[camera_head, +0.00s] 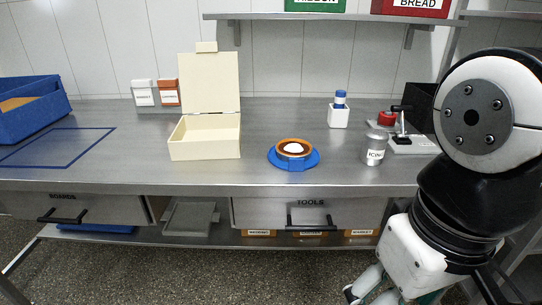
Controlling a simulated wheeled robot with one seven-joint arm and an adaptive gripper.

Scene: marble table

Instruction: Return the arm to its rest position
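My arm (490,115) fills the right side of the head view, white and black, bent in front of the table's right end. Its large round joint is at the top and further white and black parts run down to the lower edge. The arm hides part of the table's right end.
The metal table (270,180) carries an open cream box (205,150), a round pastry (295,147) on a blue plate (311,160), an icing shaker (376,148), a white bottle holder (338,117) and a blue bin (35,122). Drawers (317,213) are below.

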